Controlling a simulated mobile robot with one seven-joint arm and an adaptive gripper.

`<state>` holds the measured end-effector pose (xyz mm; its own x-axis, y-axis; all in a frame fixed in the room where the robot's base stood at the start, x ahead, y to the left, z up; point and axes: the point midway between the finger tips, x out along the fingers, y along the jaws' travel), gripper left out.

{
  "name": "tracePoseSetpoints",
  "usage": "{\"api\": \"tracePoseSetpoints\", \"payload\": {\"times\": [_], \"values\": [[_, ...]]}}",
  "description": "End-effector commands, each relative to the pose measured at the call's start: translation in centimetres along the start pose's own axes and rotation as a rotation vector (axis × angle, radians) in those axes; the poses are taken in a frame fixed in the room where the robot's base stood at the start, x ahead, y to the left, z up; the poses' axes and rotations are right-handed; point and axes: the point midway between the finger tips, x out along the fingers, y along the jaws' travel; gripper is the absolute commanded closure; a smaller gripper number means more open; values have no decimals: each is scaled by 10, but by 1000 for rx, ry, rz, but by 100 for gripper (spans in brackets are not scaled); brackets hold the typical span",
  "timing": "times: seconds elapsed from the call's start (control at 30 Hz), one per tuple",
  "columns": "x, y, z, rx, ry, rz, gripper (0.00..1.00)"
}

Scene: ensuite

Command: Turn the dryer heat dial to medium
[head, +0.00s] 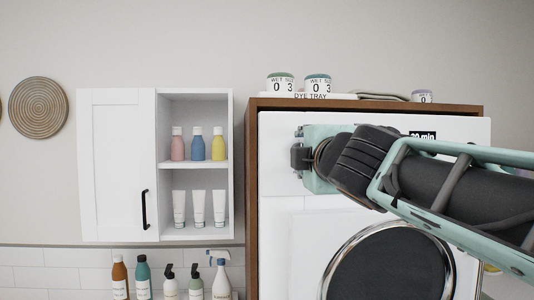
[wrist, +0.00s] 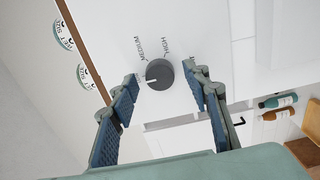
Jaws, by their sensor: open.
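The dark grey round heat dial (wrist: 160,73) is on the white dryer front in the wrist view. Its white pointer mark faces left in the picture, away from the printed MEDIUM and HIGH labels at its upper side. My gripper (wrist: 163,83) is open, with one blue-padded finger on each side of the dial. I see a gap at both sides, and cannot tell how deep the fingertips are. In the head view my gripper (head: 299,150) is close to the upper left of the dryer front (head: 290,225), and my arm hides the dial there.
Dye jars (head: 281,83) and a tray stand on the wooden surround (head: 253,180) above the dryer. A white wall cabinet (head: 118,165) with bottles is to the left. Several bottles (head: 143,276) stand below it. The round dryer door (head: 390,265) is under my arm.

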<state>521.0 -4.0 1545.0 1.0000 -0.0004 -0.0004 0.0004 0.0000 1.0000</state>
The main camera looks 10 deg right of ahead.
Motion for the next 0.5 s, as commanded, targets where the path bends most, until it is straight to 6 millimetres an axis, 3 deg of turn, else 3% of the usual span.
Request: {"api": "tracePoseSetpoints", "payload": {"times": [0.33, 0.5], "values": [[4, 0, 0, 0, 0, 0, 56], [3, 0, 0, 0, 0, 0, 74]]}}
